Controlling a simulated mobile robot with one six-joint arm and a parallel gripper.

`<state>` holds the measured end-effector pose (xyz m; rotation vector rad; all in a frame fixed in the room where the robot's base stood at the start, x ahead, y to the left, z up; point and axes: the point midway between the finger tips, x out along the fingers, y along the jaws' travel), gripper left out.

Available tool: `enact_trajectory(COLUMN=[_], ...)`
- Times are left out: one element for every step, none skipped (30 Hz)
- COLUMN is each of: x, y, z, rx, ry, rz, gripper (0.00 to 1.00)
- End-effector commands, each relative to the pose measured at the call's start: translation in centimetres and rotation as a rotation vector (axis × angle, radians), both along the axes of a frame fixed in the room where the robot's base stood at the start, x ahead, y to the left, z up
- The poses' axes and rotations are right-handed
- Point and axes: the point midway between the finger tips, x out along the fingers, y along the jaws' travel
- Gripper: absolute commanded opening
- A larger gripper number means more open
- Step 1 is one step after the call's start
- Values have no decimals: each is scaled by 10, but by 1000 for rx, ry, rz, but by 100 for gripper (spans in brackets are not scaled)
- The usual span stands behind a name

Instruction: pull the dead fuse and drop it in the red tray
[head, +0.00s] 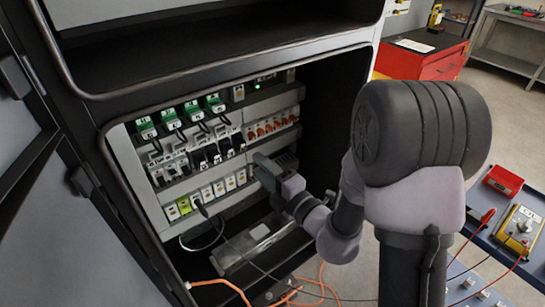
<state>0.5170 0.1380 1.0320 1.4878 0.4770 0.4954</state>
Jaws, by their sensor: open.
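A row of white fuse holders (218,188) runs along the bottom of the open cabinet's panel. One holder toward its left end is yellow-green (184,205). I cannot tell which fuse is the dead one. My gripper (262,170) is at the right end of this row, close to the panel. It is open, and its fingertips are small and dark, so I cannot tell whether they touch a holder. The gripper and wrist hide the row's right end. A small red tray (503,180) sits on the blue-grey surface at the right; its inside is hard to make out.
Green-topped breakers (170,118) and orange-marked parts (270,127) fill the upper rows. The cabinet frame and open door (70,235) bound the space. Loose cables (300,290) hang below. A yellow meter (520,228) with leads is near the tray. A red tool chest (425,60) stands behind.

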Motion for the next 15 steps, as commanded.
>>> enact_trajectory(x=[3,5,7,9,11,15,19,23,28,32,37,42,46,50,56], y=[-4,-5,-5,-4,-2,1,4,7,11,14,17,20,23,27,30], z=[-5,-6,-6,-6,-5,-5,-4,-4,-4,-4,-4,-4,-4,-4,-2], rx=[16,22,26,26,25,25,25,24,24,24,23,23,22,22,23], ry=[14,19,22,22,22,20,20,20,20,18,19,18,19,19,19], rz=[-19,-28,-32,-33,-33,-32,-30,-30,-30,-29,-29,-29,-29,-28,-29], gripper=[45,45,45,45,45,45,45,45,45,45,45,45,45,45,45])
